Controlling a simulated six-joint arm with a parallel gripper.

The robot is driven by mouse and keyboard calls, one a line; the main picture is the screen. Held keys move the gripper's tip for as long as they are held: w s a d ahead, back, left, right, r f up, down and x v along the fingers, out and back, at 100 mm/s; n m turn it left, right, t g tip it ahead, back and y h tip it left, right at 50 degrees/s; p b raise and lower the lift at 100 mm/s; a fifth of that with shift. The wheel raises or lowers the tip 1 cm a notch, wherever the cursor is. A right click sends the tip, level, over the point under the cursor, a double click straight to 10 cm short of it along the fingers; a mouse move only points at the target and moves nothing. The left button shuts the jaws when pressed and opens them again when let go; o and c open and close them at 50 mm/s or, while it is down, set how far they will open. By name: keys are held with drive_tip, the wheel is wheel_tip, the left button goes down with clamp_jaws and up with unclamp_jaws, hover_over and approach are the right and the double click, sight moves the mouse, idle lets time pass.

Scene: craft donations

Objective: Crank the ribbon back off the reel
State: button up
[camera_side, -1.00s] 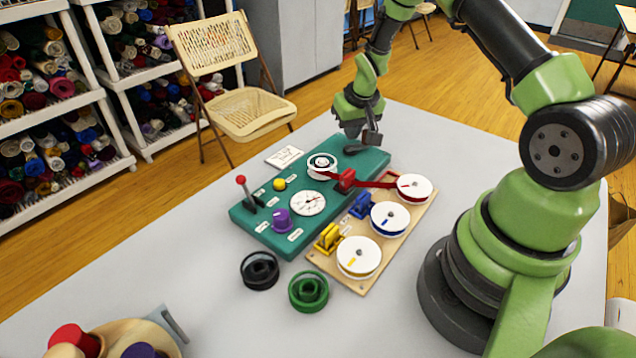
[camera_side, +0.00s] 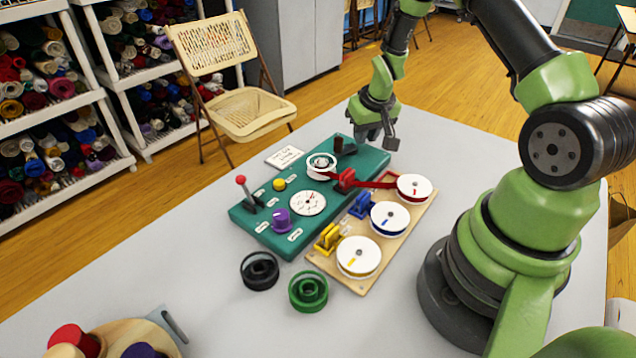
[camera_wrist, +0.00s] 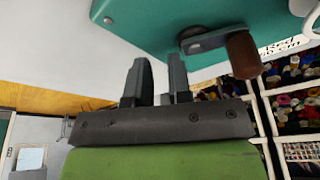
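The teal winding box (camera_side: 262,226) stands on the table with a small reel (camera_side: 320,166) on its top. Red ribbon (camera_side: 375,184) runs from the reel side past the red clamp (camera_side: 346,179) to the red-marked spool (camera_side: 414,187). The crank's dark brown handle (camera_side: 338,145) stands upright at the box's far end; it also shows in the wrist view (camera_wrist: 243,55). My gripper (camera_side: 386,145) is just right of the crank, apart from it. In the wrist view its fingers (camera_wrist: 158,80) are apart with nothing between them. How much ribbon is on the reel is unclear.
On the box are a red-knobbed lever (camera_side: 241,181), a yellow button (camera_side: 279,184), a dial (camera_side: 308,203) and a purple knob (camera_side: 281,220). A wooden board (camera_side: 318,259) holds white spools.

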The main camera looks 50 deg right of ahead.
wheel_tip(320, 180, up, 8)
drive_tip(key=shift+f, duration=0.25)
idle(0.5)
drive_tip(key=o, duration=0.4)
drive_tip(key=shift+w+a, duration=0.1)
drive_tip(key=shift+a, duration=0.1)
hover_over(339, 139)
drive_tip(key=shift+w+d, duration=0.1)
drive_tip(key=shift+d, duration=0.25)
drive_tip(key=shift+a+f, duration=0.2)
drive_tip(key=shift+f, duration=3.55)
